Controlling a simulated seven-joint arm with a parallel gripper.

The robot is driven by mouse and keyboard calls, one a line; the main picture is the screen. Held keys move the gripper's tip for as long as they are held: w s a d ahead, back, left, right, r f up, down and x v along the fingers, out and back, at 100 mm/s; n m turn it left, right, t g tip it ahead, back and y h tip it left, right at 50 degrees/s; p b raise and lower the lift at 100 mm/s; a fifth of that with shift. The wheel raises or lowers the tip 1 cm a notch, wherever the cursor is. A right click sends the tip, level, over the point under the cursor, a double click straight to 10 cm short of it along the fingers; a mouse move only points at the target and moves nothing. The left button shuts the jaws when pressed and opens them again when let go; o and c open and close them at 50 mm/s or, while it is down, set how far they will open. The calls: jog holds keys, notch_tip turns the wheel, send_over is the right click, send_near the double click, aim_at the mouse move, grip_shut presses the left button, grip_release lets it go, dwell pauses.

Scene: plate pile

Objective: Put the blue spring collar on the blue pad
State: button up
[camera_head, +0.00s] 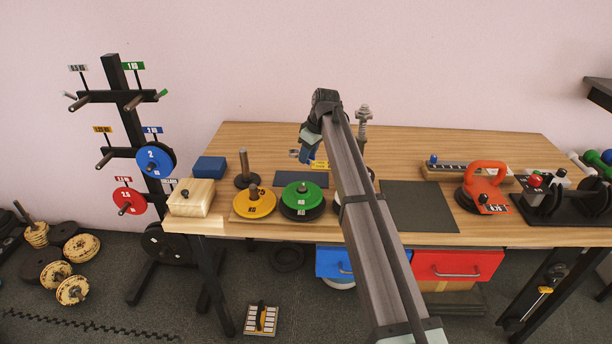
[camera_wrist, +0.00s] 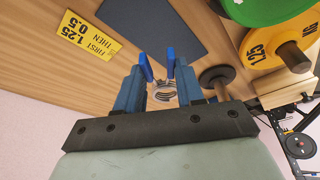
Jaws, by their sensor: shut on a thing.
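The blue spring collar (camera_wrist: 165,95) is a metal coil with two bright blue handles, held between the fingers of my gripper (camera_wrist: 161,88) in the wrist view. In the head view my gripper (camera_head: 307,157) is over the table behind the dark slate-blue pad (camera_head: 288,180), and part of the coil shows at its left. The pad also shows in the wrist view (camera_wrist: 150,28), bare where visible and beyond the fingertips. The collar looks apart from the pad; its exact height is hard to tell. My arm hides part of the table.
A yellow sign (camera_wrist: 90,37) lies near the pad. A post on a round base (camera_head: 244,172) stands left of it. Yellow (camera_head: 254,203) and green (camera_head: 302,193) weight plates are in front. A larger dark mat (camera_head: 420,205) lies to the right.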

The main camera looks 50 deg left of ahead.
jog(key=shift+f, duration=4)
jog(key=shift+f, duration=0.15)
jog(key=o, duration=1.2)
jog(key=shift+c, duration=0.2)
jog(key=v, duration=1.2)
